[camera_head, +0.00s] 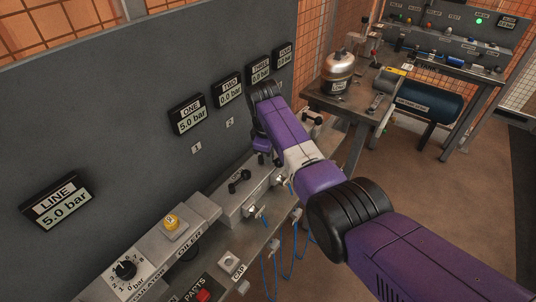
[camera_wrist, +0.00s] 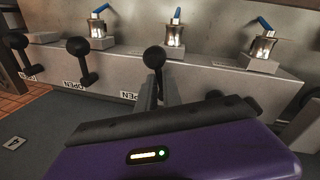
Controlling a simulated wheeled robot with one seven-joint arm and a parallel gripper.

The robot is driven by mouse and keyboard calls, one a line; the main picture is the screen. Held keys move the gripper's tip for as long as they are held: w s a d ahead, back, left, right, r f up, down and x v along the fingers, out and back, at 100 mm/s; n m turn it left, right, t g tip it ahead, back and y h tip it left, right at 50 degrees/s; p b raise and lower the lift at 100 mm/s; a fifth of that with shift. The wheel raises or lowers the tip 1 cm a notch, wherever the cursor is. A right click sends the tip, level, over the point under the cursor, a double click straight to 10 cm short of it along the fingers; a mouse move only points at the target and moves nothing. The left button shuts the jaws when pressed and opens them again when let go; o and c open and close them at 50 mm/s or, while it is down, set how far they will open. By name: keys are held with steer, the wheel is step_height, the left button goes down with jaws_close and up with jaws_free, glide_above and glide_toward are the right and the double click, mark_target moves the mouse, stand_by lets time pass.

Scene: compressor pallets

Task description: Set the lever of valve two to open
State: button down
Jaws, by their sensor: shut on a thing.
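In the wrist view a row of black ball-ended levers stands on a grey block with upside-down OPEN labels. My gripper (camera_wrist: 160,92) is shut on one lever (camera_wrist: 155,58), whose ball shows above the dark gripper edge. By its place in the row this looks like valve two's lever. The fingertips are mostly hidden. Free levers stand left of it (camera_wrist: 77,47) and farther left (camera_wrist: 17,42). A dark shape at right is partly hidden. In the head view my arm hides the held lever.
Gauge ONE (camera_head: 189,114) and LINE (camera_head: 57,204) read 5.0 bar. A black-knobbed lever (camera_head: 240,178) stands close to my arm. Metal fittings with blue handles (camera_wrist: 175,28) line the block. Blue hoses (camera_head: 276,250) hang below the bench. A table with a copper-topped vessel (camera_head: 338,72) stands behind.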

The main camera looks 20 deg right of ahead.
steer(key=n, duration=0.3)
steer(key=shift+w+d+n+y, duration=0.3)
steer(key=shift+w+d+n, duration=0.05)
steer(key=shift+w+n, duration=0.05)
steer(key=n+b, duration=0.1)
steer(key=w+n+b, duration=0.1)
steer(key=n, duration=0.1)
steer(key=shift+d+f+n+y, duration=0.15)
steer(key=shift+n+y, duration=0.15)
steer(key=n+b, duration=0.2)
steer(key=w+n+b, duration=0.1)
steer(key=n+b, duration=0.1)
steer(key=shift+y, duration=0.4)
steer(key=n+b, duration=0.2)
steer(key=b, duration=0.1)
steer(key=shift+w, duration=0.3)
steer(key=shift+a+n, duration=0.2)
steer(key=shift+n, duration=0.2)
steer(key=c, duration=1.5)
jaws_free()
steer(key=shift+r, duration=0.2)
